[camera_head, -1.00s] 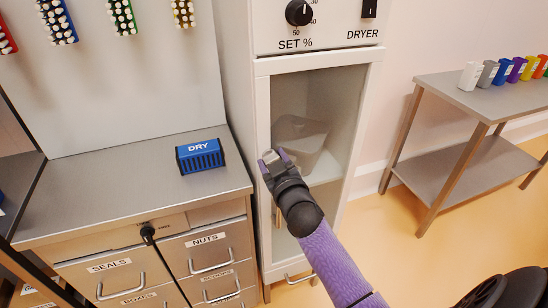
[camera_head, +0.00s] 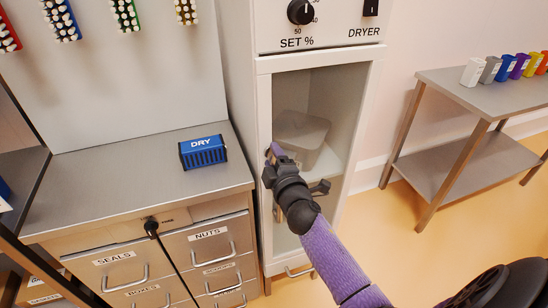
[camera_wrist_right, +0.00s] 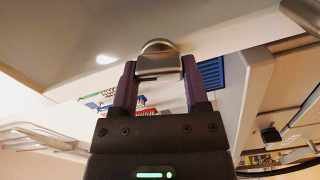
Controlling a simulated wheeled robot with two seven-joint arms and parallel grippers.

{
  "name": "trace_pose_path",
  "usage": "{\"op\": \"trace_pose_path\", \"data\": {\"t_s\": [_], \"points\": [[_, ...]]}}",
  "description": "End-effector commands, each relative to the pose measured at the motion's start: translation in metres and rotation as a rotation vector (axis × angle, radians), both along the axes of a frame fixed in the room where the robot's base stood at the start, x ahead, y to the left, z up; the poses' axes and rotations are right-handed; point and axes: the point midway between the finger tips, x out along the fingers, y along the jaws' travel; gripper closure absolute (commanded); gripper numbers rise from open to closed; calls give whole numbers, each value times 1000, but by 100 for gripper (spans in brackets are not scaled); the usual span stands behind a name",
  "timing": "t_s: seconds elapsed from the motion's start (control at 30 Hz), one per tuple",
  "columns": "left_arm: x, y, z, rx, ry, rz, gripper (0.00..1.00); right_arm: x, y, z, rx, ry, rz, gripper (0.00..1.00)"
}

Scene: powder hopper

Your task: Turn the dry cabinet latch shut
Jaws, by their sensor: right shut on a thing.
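The dry cabinet (camera_head: 262,110) is a tall white unit with a glass-front door, which looks closed in its frame. Its latch (camera_wrist_right: 158,64) is a rounded metal knob on the white door edge. In the right wrist view it sits between my two purple fingers. My right gripper (camera_head: 273,153) is at the left edge of the door and shut on the latch; it hides the latch in the head view. The exact latch angle is hard to tell. My left gripper is not in view.
A pale bin (camera_head: 301,132) stands behind the glass. The dial (camera_head: 300,12) and dryer switch (camera_head: 371,8) are above the door. A blue DRY box (camera_head: 203,153) rests on the steel counter (camera_head: 100,190) at left. A steel table (camera_head: 480,95) with coloured containers stands at right.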

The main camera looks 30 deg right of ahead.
Motion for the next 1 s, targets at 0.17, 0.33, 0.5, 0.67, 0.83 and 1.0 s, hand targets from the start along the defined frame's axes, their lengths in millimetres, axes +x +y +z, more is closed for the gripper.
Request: {"op": "trace_pose_path", "data": {"t_s": [0.17, 0.33, 0.5, 0.67, 0.83, 1.0], "points": [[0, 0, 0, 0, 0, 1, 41, 0, 0, -1, -114, 28, 0, 100], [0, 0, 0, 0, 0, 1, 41, 0, 0, -1, -194, 48, 0, 100], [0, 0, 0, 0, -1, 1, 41, 0, 0, -2, -241, 60, 0, 100], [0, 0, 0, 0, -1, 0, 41, 0, 0, -2, -262, 65, 1, 100], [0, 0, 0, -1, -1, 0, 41, 0, 0, -2, -267, 66, 1, 100], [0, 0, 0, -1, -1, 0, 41, 0, 0, -2, -267, 66, 1, 100]]}}
